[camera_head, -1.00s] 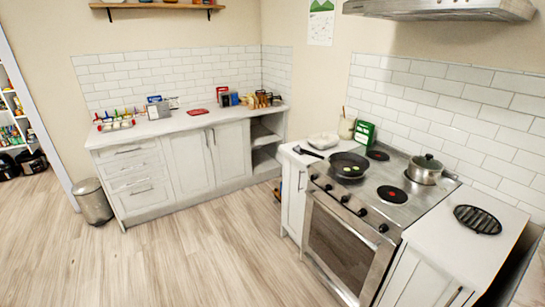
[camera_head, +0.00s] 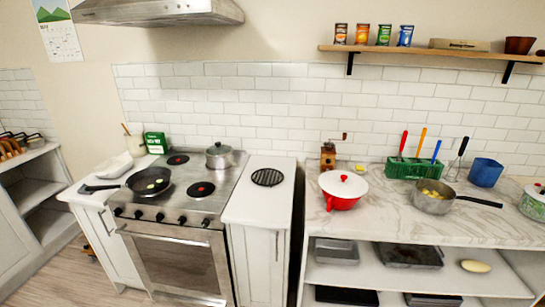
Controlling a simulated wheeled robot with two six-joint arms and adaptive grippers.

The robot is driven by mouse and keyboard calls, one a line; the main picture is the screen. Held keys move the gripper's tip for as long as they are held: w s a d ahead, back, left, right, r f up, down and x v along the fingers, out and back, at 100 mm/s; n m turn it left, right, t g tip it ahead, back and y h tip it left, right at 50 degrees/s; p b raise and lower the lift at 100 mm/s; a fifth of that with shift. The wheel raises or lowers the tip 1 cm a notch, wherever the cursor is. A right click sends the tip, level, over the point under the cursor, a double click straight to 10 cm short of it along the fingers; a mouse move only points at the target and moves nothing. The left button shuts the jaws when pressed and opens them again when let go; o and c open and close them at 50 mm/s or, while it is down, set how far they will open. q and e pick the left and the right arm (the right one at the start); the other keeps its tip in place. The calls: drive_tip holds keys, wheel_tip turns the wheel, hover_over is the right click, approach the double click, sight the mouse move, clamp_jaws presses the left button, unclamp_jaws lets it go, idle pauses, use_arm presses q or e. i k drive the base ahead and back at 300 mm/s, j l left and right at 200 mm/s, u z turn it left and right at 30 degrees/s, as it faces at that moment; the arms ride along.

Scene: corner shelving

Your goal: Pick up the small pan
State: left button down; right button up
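Two long-handled pans are in view. A black frying pan (camera_head: 138,186) with something pale and yellowish in it sits on the stove (camera_head: 175,222), at its left burners, handle pointing left. A smaller-looking grey metal pan (camera_head: 430,207) stands on the marble-look counter at the right, with yellowish round items inside and its dark handle pointing right. I cannot tell for certain which one is the small pan. Neither of my grippers shows in this view, and nothing is touching either pan.
A lidded steel pot (camera_head: 219,157) stands at the stove's back right. Near the grey pan are a red pot with a white lid (camera_head: 342,202), a green utensil basket (camera_head: 411,170) and a blue container (camera_head: 485,173). A wall shelf (camera_head: 420,51) hangs above. The counter front is clear.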

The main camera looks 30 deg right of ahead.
sight(223, 162)
drive_tip(key=z, duration=0.55)
drive_tip(key=i+j+z, duration=0.2)
drive_tip(key=i+j, duration=0.2)
drive_tip(key=j, duration=0.25)
drive_tip(key=i+j+z, duration=0.1)
drive_tip(key=i+j, duration=0.1)
drive_tip(key=j, duration=0.1)
